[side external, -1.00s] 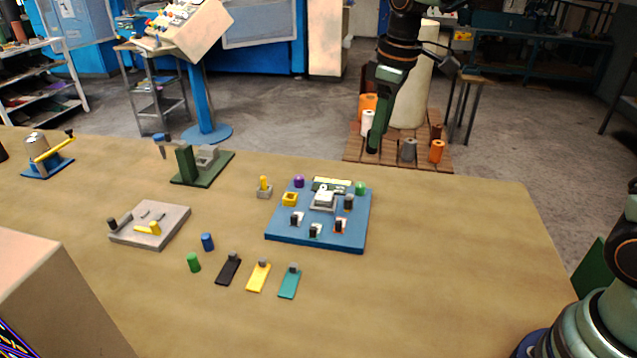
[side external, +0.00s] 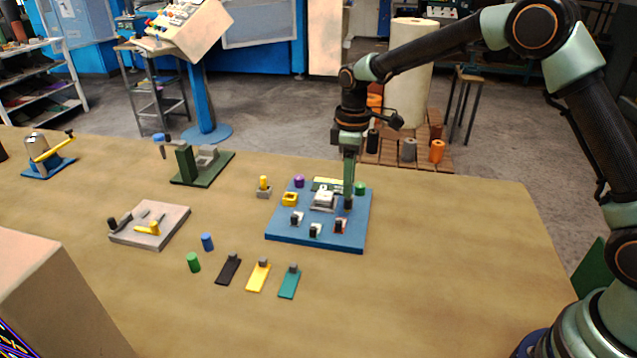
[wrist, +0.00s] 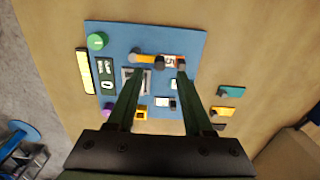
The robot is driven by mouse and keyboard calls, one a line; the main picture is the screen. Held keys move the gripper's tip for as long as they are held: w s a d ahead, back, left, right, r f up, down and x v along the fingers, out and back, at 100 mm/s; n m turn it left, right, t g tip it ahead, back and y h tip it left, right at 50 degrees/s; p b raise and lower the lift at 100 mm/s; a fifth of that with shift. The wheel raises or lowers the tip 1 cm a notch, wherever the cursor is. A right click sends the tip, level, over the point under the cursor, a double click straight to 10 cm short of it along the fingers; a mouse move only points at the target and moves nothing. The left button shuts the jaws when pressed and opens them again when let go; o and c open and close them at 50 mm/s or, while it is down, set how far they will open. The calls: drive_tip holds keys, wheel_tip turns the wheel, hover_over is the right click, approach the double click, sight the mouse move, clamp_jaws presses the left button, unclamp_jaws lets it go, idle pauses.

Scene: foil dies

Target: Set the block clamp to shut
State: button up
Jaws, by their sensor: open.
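A green fixture (side external: 184,163) with an upright plate and a grey block (side external: 206,156) stands at the back of the table, apart from my gripper. A blue base (side external: 50,168) with a yellow lever over a grey cylinder is at far left. My gripper (side external: 348,192) points down over the right part of the blue board (side external: 280,236), close to a dark knob there. In the wrist view my gripper (wrist: 158,72) is open, fingers apart, above the blue board (wrist: 190,42). Contact cannot be told.
The board carries a grey block (side external: 323,201), green knob (side external: 360,188), purple knob (side external: 299,181) and several small switches. A grey plate (side external: 178,222) with black and yellow handles lies left. Small coloured pieces lie in front. The table right of the board is clear.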

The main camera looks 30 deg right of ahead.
sight(349, 203)
drive_tip(key=shift+f, duration=2.25)
clamp_jaws()
